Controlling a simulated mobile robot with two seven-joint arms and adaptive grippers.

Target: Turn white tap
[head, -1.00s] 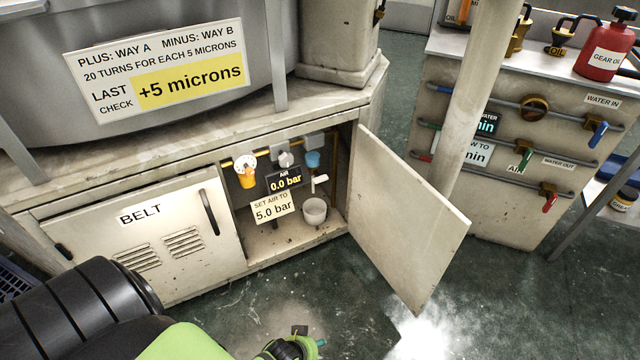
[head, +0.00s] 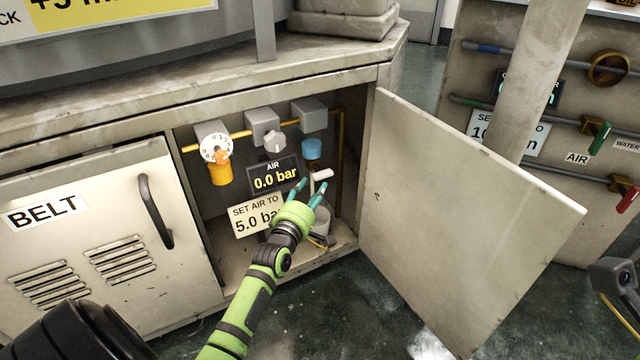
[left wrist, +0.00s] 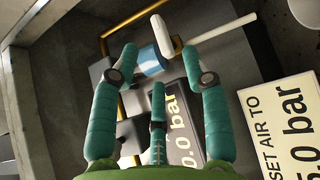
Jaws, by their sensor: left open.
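The white tap's lever (head: 322,175) is inside the open cabinet, below a blue cap (head: 312,149). My left gripper (head: 311,188) reaches into the cabinet from below, its teal fingers spread apart just under the lever. In the left wrist view the white lever (left wrist: 162,36) shows just beyond the gap between my open fingertips (left wrist: 160,58), with nothing held. Whether a finger touches it I cannot tell. The air display (head: 274,175) reads 0.0 bar. My right gripper's fingers do not show.
The cabinet door (head: 450,220) stands open to the right. A dial on an orange-bodied fitting (head: 220,173) and a grey knob (head: 275,141) are left of the tap. The closed BELT door (head: 105,235) is at left.

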